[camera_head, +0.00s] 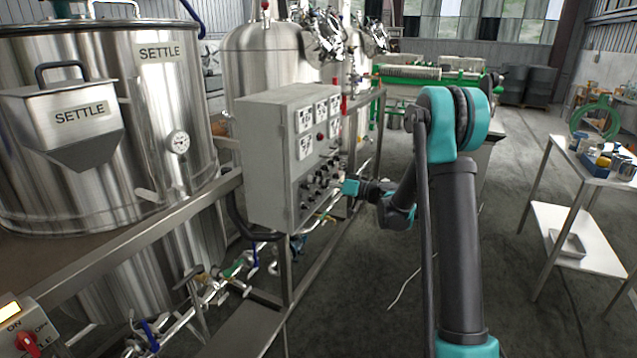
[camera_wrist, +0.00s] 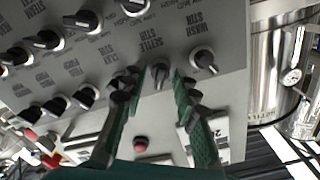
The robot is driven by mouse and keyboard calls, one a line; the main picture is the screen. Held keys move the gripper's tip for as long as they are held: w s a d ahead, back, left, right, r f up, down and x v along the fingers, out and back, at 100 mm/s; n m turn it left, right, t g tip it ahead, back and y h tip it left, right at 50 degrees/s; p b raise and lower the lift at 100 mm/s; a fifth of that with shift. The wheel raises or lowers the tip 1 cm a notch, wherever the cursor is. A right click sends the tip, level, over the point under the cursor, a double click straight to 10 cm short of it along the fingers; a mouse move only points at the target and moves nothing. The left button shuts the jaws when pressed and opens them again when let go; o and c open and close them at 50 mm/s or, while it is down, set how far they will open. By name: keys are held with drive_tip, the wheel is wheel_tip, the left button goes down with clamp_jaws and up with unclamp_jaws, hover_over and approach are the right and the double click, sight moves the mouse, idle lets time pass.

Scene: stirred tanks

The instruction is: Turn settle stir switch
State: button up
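The grey control box (camera_head: 262,160) stands in the middle of the head view, its knob panel facing right. In the wrist view the panel (camera_wrist: 220,98) is seen close and tilted. The settle stir switch (camera_wrist: 160,72), a black pointer knob under the "SETTLE STIR" label, lies between my fingertips in the picture. My gripper (camera_wrist: 160,84) is open, with one green finger on each side of this knob; I cannot tell whether either touches it. In the head view my gripper (camera_head: 350,188) is at the panel's lower right, with the knob hidden.
The "WASH STIR" knob (camera_wrist: 204,58) sits right of my fingers. Several other knobs fill the panel's left part, and a red button (camera_wrist: 141,144) shows between the fingers. The settle tank (camera_head: 175,110) and pipe frame stand left. A white table (camera_head: 575,235) stands right, with open floor between.

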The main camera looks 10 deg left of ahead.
drive_tip(key=v, duration=1.2)
drive_tip(key=s+d+f+m+h, duration=0.2)
drive_tip(key=s+d+f+h, duration=0.2)
drive_tip(key=s, duration=0.7)
drive_tip(key=s+d+f+m+g+h, duration=0.1)
drive_tip(key=s+d+f+m+h, duration=0.2)
drive_tip(key=s, duration=0.8)
drive_tip(key=s+d+f+m+g+h, duration=0.1)
drive_tip(key=s+d+f+m+h, duration=0.1)
drive_tip(key=s+d+f+h, duration=0.4)
drive_tip(key=shift+s+d+f+m+h, duration=0.4)
drive_tip(key=shift+s+d+h, duration=1.8)
drive_tip(key=shift+s, duration=0.85)
drive_tip(key=shift+d, duration=0.15)
